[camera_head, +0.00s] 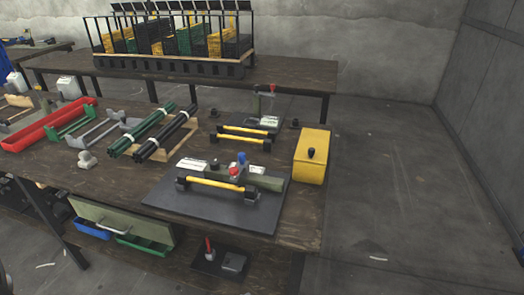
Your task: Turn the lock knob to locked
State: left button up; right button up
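A rivet press fixture stands on a dark base plate (165,204) at the front right of the near table. It has a yellow bar handle (222,183) with black ends, a red knob (235,173), a blue knob (241,158) and a small black knob (214,163). Neither of my grippers is in view.
Green rods (142,132) and black rods (166,137) lie on a rack left of the press. A red tray (47,127) is at the far left. A second yellow-handled fixture (243,130) sits behind the press. The floor (420,190) to the right is mostly clear.

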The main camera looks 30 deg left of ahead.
aim_at(215, 163)
jog(key=u, duration=1.3)
